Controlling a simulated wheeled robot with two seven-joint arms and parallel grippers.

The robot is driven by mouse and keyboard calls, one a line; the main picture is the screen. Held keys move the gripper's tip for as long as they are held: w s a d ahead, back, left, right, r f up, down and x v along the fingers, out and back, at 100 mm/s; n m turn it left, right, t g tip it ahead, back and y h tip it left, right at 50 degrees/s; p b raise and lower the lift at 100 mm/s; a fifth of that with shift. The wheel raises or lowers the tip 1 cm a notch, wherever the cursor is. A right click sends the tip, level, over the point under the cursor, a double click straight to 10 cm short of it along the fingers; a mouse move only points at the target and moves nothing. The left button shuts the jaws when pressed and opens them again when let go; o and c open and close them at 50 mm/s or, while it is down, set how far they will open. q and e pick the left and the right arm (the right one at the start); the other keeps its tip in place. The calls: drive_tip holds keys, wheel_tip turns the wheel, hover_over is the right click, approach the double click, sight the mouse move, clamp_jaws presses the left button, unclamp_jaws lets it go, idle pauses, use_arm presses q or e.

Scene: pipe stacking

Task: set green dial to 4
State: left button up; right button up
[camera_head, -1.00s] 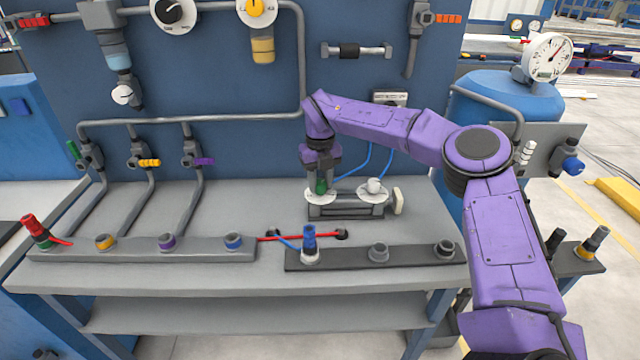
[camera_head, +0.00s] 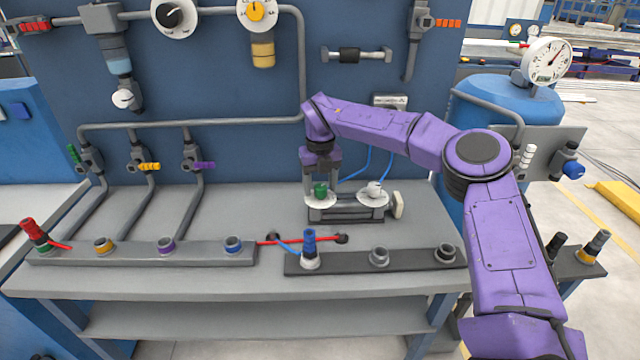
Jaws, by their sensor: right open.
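The green dial (camera_head: 320,190) is a green knob on a round white plate, on the left of a grey two-dial unit on the bench. The numbers on its plate are too small to read. My left gripper is out of view.
A dark rack (camera_head: 415,258) with a blue pipe (camera_head: 310,244) stands in front of the dials. A grey rack (camera_head: 130,252) with a red pipe (camera_head: 32,231) lies to the left. The blue back panel (camera_head: 235,90) carries pipes, valves and gauges.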

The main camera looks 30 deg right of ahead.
sight(320, 185)
wheel_tip(320, 185, up, 10)
drive_tip(key=shift+r, duration=0.25)
idle(0.5)
